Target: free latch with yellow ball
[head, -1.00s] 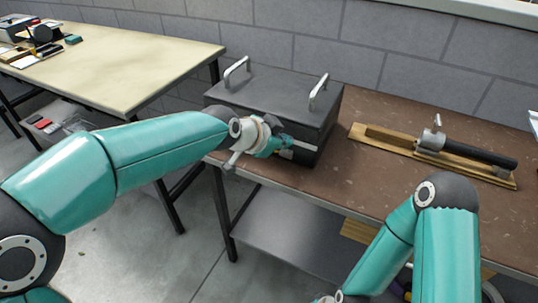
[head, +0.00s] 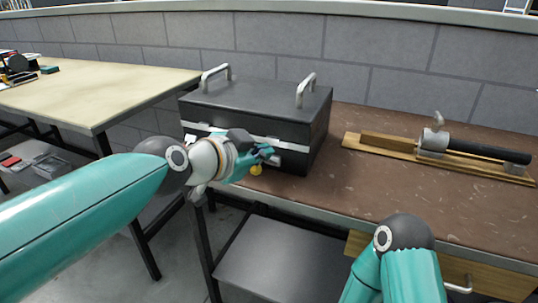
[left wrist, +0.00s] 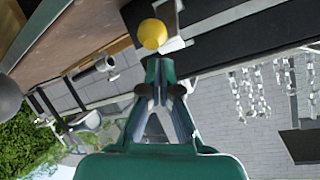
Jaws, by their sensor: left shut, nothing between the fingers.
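A black toolbox (head: 240,98) with two metal handles on its lid stands on the brown workbench. The yellow ball (head: 256,169) shows at the lower part of its front. The ball shows larger in the left wrist view (left wrist: 152,34), next to a pale metal latch plate (left wrist: 172,45) on the dark box. My left gripper (head: 268,153) is in front of the box, just above the ball in the head view. In the left wrist view its fingertips (left wrist: 160,62) are shut, empty and close to the ball; contact cannot be told. My right gripper is out of view.
A wooden board with a clamp and black tube (head: 462,152) lies right of the box on the workbench (head: 350,185). A pale table (head: 100,85) stands at the left. A grey shelf (head: 275,265) is below the bench. Bare bench top lies right of the box.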

